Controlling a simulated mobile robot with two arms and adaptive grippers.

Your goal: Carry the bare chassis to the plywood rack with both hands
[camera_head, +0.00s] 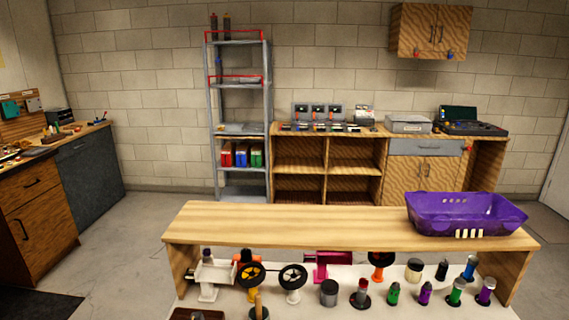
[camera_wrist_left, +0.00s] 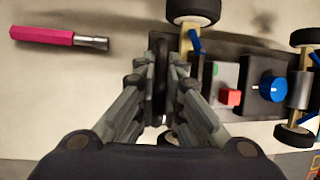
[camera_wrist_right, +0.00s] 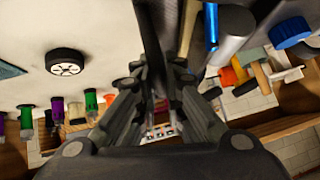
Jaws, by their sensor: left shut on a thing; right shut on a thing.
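The chassis (camera_wrist_left: 220,46) shows in the left wrist view as a dark plate with wheels, blue struts and a grey box with a red block. My left gripper (camera_wrist_left: 160,80) is shut on its dark left end. My right gripper (camera_wrist_right: 172,75) is shut on a dark narrow part in the right wrist view, with a silver cylinder (camera_wrist_right: 228,32) and blue pieces beside it. The grippers hide the gripped parts. Neither gripper nor the chassis shows in the head view. Open plywood shelving (camera_head: 325,140) stands against the back wall; I cannot tell whether it is the rack.
A wooden bench shelf (camera_head: 300,226) crosses the front, bearing a purple basket (camera_head: 465,213) at right. Below it, wheels, bottles and small parts stand on a white top (camera_head: 330,312). A grey metal shelf unit (camera_head: 240,130) stands behind. A pink-handled tool (camera_wrist_left: 55,37) lies left of my left gripper.

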